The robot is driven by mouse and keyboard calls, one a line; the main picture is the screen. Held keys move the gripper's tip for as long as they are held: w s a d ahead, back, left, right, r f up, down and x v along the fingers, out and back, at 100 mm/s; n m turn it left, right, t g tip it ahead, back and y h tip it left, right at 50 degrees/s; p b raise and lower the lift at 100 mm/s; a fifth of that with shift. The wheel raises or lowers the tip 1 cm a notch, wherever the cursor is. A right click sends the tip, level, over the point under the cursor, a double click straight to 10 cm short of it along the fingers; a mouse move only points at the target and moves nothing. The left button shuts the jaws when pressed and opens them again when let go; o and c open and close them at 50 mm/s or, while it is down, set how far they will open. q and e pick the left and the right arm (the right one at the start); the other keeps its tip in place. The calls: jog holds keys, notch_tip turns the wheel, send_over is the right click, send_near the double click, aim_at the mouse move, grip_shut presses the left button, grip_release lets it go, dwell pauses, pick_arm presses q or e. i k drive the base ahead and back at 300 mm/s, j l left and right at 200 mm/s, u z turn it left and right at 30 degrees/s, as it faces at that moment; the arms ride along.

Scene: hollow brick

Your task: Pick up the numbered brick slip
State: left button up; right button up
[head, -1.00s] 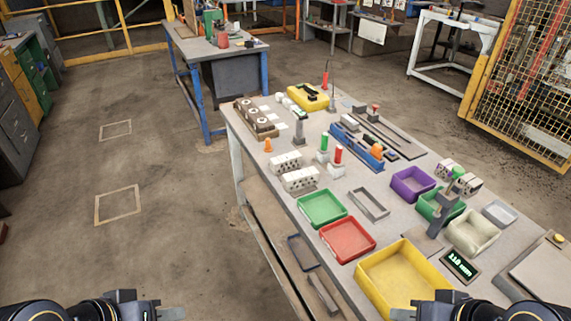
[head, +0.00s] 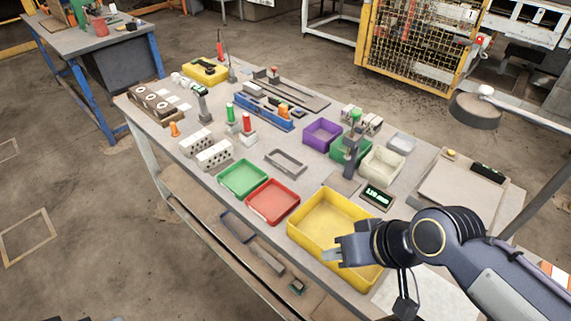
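I cannot make out a number on any slip. Small white pieces (head: 183,107) lie beside a brown holder (head: 156,104) at the table's far left; they are too small to read. Two white hollow bricks (head: 214,155) with holes stand nearer, on the left side of the table. My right gripper (head: 331,250) is over the yellow tray (head: 317,208) at the near side, far from the white pieces. Nothing shows held in it; its finger gap is too small to judge. My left gripper is out of view.
Green (head: 242,178), red (head: 272,201) and purple (head: 322,133) trays stand on the table (head: 245,219). A lit display (head: 377,196) sits right of the yellow tray. Red and green posts (head: 246,121) stand mid-table. A grey frame (head: 286,161) lies behind the red tray.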

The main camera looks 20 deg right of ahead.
aim_at(202, 140)
jog(key=i+j+z, duration=0.3)
jog(key=i+j, duration=0.3)
jog(key=i+j+z, duration=0.35)
jog(key=i+j, duration=0.2)
jog(key=j, duration=0.2)
jog(key=i+j+z, duration=0.15)
jog(key=j, duration=0.25)
jog(key=i+j+z, duration=0.15)
jog(key=i+j, duration=0.15)
jog(key=j, duration=0.15)
